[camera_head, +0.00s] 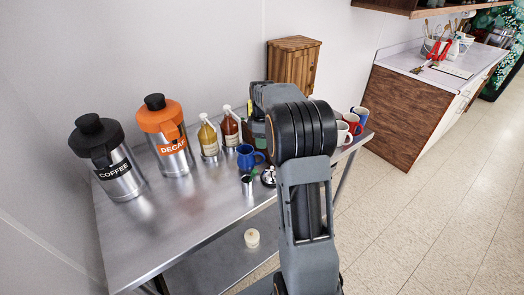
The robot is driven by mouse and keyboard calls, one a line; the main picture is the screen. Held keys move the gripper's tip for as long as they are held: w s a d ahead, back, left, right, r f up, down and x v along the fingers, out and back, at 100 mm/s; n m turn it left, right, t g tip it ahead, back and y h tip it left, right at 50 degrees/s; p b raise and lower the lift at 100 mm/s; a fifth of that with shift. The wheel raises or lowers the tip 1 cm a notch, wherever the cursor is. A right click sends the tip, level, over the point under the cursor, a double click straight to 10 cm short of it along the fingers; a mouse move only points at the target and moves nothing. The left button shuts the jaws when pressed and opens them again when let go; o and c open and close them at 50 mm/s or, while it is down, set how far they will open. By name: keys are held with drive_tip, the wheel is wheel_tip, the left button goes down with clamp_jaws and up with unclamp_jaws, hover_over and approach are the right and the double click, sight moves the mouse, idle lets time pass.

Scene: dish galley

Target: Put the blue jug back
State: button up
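The blue jug (246,157) stands upright on the steel table, in front of two syrup bottles and to the left of my arm. A small metal cup is close in front of it. My arm rises through the middle of the view and bends toward the back of the table. My gripper cannot be made out; the arm's own links cover that area. Nothing is seen touching the jug.
On the steel table (150,240) stand a coffee dispenser (122,178), an orange-topped decaf dispenser (173,155), syrup bottles (208,139), a small metal cup (247,185) and several mugs (352,122). A wooden cabinet (294,62) is behind. The table's front left is clear.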

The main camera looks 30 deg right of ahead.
wheel_tip(320, 180, up, 2)
drive_tip(key=shift+r, duration=0.1)
drive_tip(key=s+a+r+m+t, duration=0.2)
drive_tip(key=s+a+r+m, duration=0.1)
drive_tip(key=s+a, duration=0.4)
drive_tip(key=s+a+r+m+t, duration=0.1)
drive_tip(key=s+a+r+m, duration=0.25)
drive_tip(key=s+a, duration=0.35)
drive_tip(key=s+a+f+m+t, duration=0.1)
drive_tip(key=s+a+f+m, duration=0.1)
drive_tip(key=s, duration=0.6)
drive_tip(key=shift+a+f+m, duration=0.4)
drive_tip(key=shift+f+m, duration=0.3)
drive_tip(key=shift+m, duration=0.25)
drive_tip(key=shift+s, duration=0.1)
